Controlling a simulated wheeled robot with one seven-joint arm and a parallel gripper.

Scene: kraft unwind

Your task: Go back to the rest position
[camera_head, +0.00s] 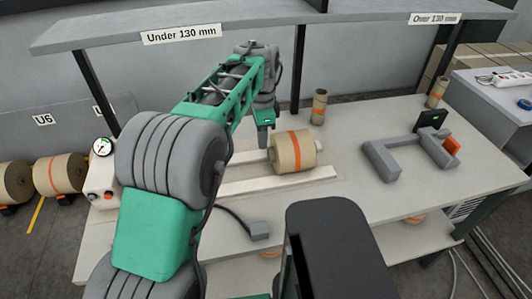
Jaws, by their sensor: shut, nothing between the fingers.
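My arm, green and grey, reaches from the lower left over the workbench (395,215). My gripper (264,142) points down just left of the kraft paper roll and appears apart from it. It is shut and empty; its fingertips are small here and partly lost against the bench. The kraft roll (308,149), tan with an orange band, lies on its side on two pale rails (312,178).
A grey caliper-like device (383,160) with a dark display stands to the right. Cardboard tubes (319,106) stand at the back. A gauge box (101,187) is at the left. The labelled shelf (285,15) and its posts (299,70) rise behind. The bench's front right is clear.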

